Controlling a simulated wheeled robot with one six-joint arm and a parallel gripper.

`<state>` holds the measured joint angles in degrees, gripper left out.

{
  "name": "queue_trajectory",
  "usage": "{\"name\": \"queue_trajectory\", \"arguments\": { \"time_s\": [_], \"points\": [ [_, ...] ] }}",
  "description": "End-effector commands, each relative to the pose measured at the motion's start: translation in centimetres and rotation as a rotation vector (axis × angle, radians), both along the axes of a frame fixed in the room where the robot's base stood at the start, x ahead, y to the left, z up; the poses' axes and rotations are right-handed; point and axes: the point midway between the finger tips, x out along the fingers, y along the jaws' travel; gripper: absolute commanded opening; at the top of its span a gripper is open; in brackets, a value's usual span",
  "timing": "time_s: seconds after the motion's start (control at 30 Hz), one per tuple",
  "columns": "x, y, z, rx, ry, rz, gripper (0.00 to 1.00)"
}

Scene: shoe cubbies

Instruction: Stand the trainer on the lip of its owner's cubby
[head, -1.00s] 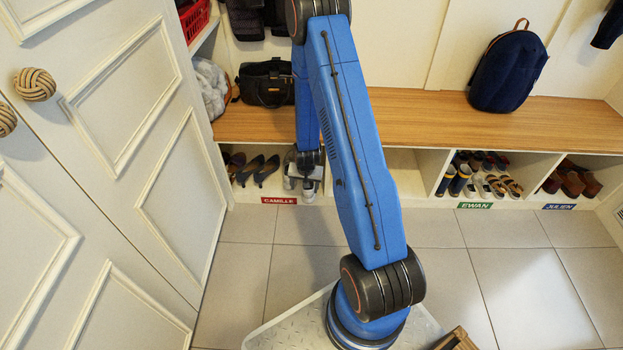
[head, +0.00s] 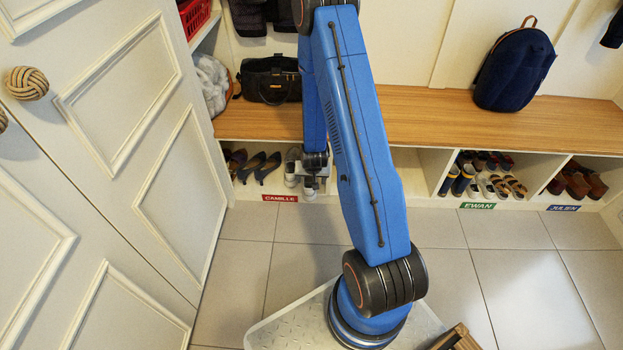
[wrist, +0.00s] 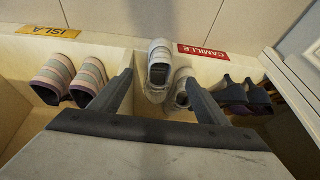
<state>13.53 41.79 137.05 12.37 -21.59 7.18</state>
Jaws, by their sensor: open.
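A pale grey-white trainer (wrist: 160,68) is on the front lip of a cubby, one end reaching past the edge, to the left of the red CAMILLE label (wrist: 203,52) in the wrist view. Its mate (wrist: 182,87) is beside it, farther inside. In the head view the trainer (head: 309,187) shows just below my gripper (head: 316,172), with the mate (head: 292,168) to its left. In the wrist view my gripper (wrist: 158,98) is open, a finger to each side of the pair, holding nothing. Whether a finger touches a shoe cannot be told.
Striped shoes (wrist: 70,82) lie by the yellow ISLA label (wrist: 48,31). Dark heels (head: 258,168) stand left of the trainers. A wooden bench top (head: 430,120) runs above the cubbies. A white panelled door (head: 130,180) is at left. The tiled floor (head: 515,275) is clear.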

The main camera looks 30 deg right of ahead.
Motion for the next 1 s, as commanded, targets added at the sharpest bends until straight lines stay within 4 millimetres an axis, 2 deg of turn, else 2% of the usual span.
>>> {"name": "queue_trajectory", "arguments": {
  "time_s": [1.0],
  "points": [
    [4.7,-2.3,-12.7,0.001,0.001,-0.001,0.69]
  ]
}}
